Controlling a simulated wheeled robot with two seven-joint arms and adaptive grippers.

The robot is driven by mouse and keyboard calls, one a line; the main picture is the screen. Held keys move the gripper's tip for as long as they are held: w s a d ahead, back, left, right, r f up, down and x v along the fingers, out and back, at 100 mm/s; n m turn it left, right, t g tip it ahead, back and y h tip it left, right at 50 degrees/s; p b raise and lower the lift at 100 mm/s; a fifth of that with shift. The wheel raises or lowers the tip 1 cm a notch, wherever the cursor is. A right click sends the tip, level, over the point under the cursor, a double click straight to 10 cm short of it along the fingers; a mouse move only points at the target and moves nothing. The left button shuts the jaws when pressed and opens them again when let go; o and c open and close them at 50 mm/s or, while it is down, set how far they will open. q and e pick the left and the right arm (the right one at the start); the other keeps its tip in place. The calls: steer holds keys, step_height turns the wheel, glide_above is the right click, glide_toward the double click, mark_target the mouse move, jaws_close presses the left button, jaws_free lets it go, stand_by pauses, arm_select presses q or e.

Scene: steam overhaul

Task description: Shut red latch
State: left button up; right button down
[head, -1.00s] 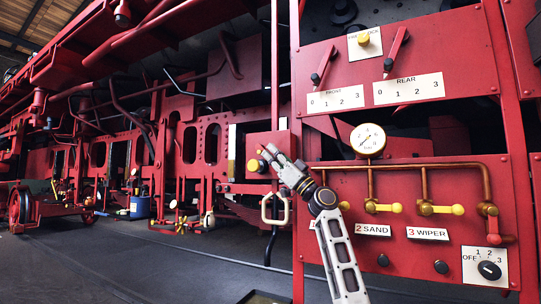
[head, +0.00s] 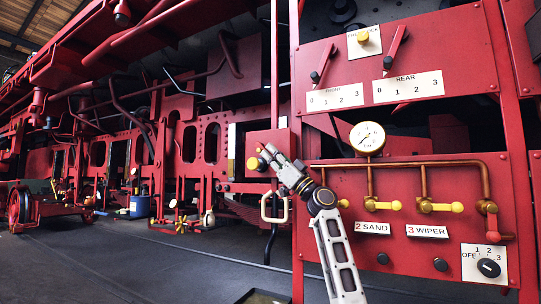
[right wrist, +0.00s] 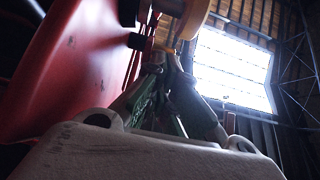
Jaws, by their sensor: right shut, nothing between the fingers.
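My right gripper (head: 267,151) is shut and empty, at a red box (head: 284,141) with a yellow knob (head: 253,164) on its left. Its fingertips overlap the box's front in the head view; I cannot tell whether they touch it. In the right wrist view the closed fingers (right wrist: 168,62) point up beside a red surface (right wrist: 78,62), just below a dark knob and a brass-coloured round part (right wrist: 192,16). I cannot clearly make out a red latch; it may be hidden behind the fingers. My left gripper is not in view.
Right of my forearm is a red panel with a pressure gauge (head: 367,138), copper pipes and yellow-handled valves (head: 440,208). Two red levers (head: 396,48) stand above it. A pale loop handle (head: 275,208) hangs below my gripper. The dark floor (head: 120,265) at left is largely clear.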

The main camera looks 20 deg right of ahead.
steer(key=shift+r, duration=0.15)
stand_by(0.7)
steer(key=r, duration=0.3)
steer(key=shift+s+d+r, duration=0.2)
steer(key=shift+s+d, duration=0.15)
steer(key=shift+s, duration=0.05)
steer(key=shift+w+a+r, duration=0.1)
steer(key=shift+r, duration=0.25)
steer(key=shift+w+a+r, duration=0.3)
steer(key=shift+a, duration=0.1)
steer(key=shift+w+a+r, duration=0.15)
steer(key=shift+w+r, duration=0.05)
steer(key=shift+r, duration=0.15)
steer(key=shift+s+d+r, duration=0.1)
steer(key=shift+d+r, duration=0.05)
steer(key=shift+r, duration=0.9)
steer(key=shift+s+d+r, duration=0.1)
steer(key=shift+d+r, duration=0.05)
steer(key=shift+r, duration=0.9)
